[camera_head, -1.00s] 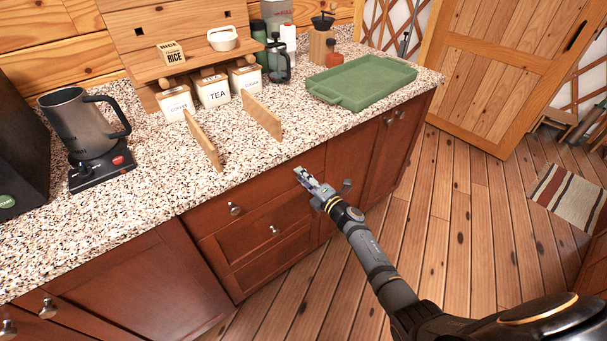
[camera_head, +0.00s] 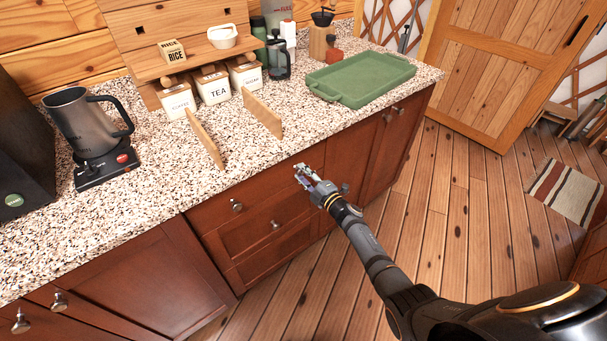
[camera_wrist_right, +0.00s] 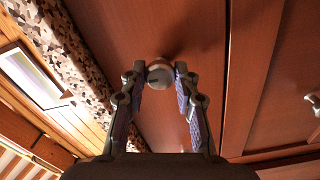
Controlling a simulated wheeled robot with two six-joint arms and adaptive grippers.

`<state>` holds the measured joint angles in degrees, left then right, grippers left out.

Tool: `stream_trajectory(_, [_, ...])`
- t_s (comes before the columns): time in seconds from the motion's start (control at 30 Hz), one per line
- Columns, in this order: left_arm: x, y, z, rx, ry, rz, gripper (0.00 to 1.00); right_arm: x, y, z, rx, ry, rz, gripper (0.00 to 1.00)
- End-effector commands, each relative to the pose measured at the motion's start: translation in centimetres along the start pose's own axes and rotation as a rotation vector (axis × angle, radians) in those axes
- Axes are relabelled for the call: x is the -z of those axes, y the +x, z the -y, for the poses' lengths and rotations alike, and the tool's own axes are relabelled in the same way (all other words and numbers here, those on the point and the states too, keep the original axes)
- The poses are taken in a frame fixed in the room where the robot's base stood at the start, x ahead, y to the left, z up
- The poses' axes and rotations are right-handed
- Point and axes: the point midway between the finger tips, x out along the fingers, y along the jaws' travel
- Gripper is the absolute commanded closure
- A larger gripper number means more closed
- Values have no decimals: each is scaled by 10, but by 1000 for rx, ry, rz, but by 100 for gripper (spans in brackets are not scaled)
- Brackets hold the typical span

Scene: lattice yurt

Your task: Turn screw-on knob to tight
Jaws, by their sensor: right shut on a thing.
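A round metal knob (camera_wrist_right: 159,74) on a reddish-brown cabinet front shows in the wrist view. My right gripper (camera_wrist_right: 160,81) has its two fingertips on either side of this knob and is shut on it. In the head view my right gripper (camera_head: 304,173) is at the cabinet front just below the counter edge, and it hides the knob there. I cannot tell how tightly the knob is seated. My left gripper is not in view.
Other knobs sit on the drawers (camera_head: 237,206) to the left. The granite counter (camera_head: 300,140) above holds a kettle (camera_head: 82,120), two upright wooden boards (camera_head: 262,113), canisters (camera_head: 213,87) and a green tray (camera_head: 362,78).

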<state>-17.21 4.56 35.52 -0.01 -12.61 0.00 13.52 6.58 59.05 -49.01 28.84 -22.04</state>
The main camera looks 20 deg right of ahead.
Motion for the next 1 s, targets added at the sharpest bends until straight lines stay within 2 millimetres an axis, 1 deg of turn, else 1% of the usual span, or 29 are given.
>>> stream_trajectory(0.27, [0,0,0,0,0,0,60,0,0,0,1,2,1,100])
stream_trajectory(0.3, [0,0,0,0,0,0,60,0,0,0,1,2,1,64])
stream_trajectory(0.43, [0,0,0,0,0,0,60,0,0,0,0,1,0,47])
stream_trajectory(0.7, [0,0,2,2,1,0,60,0,0,0,0,0,0,46])
stream_trajectory(0.77, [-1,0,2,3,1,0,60,0,-3,1,1,0,1,46])
stream_trajectory(0.87, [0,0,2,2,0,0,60,-1,-16,2,2,-1,1,46])
stream_trajectory(0.97, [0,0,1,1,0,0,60,-1,-40,2,4,-1,1,46])
stream_trajectory(1.0, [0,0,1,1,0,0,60,0,-50,2,4,-2,0,46])
